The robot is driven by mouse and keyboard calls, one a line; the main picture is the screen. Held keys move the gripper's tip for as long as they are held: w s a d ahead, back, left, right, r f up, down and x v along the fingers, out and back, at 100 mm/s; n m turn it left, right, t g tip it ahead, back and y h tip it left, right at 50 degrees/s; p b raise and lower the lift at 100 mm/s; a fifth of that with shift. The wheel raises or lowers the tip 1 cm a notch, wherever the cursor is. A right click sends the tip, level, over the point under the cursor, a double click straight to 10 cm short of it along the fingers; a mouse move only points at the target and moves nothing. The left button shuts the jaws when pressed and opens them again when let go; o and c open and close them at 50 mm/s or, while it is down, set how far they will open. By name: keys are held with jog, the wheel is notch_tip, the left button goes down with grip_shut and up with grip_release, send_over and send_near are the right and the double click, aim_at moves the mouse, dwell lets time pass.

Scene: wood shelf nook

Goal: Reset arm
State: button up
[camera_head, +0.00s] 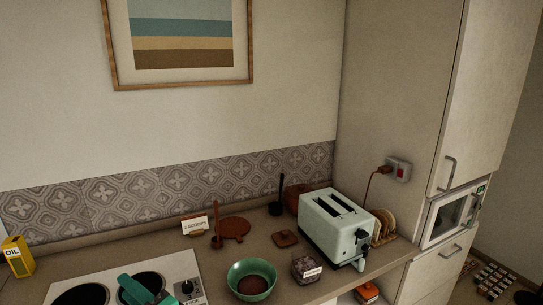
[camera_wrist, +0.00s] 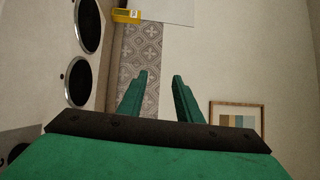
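My gripper (camera_wrist: 160,75) is open and empty in the wrist view. Its two green fingers stand apart, with the patterned tile strip and bare wall behind them. In the head view, a green part of my arm (camera_head: 145,290) shows at the bottom edge, in front of the hob (camera_head: 185,268).
A green bowl (camera_head: 251,281), a labelled jar (camera_head: 305,270) and a pale toaster (camera_head: 335,227) stand on the counter (camera_head: 262,225) to the right. A yellow oil box (camera_head: 18,257) stands at the left. A tall cabinet (camera_head: 395,90) closes the right side.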

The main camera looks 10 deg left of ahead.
jog(key=s+d+f+m+t+h, duration=0.1)
jog(key=s+d+f+t+h, duration=0.25)
jog(key=d+f, duration=0.35)
jog(key=s+d+f+m+t+h, duration=0.2)
jog(key=d+f+h, duration=0.2)
jog(key=d+f, duration=0.35)
jog(key=s+d+f+m+t+h, duration=0.1)
jog(key=s+d+f+t+h, duration=0.2)
jog(key=d+f, duration=0.4)
jog(key=s+d+f+n+h, duration=0.2)
jog(key=s+d, duration=0.5)
jog(key=s, duration=0.4)
jog(key=s+d+f+n+g+h, duration=0.1)
jog(key=s+d+n+h, duration=0.3)
jog(key=s+d+n, duration=0.3)
jog(key=s+d, duration=0.1)
jog(key=s, duration=0.4)
jog(key=shift+d+f+h, duration=0.15)
jog(key=shift+f+h, duration=0.2)
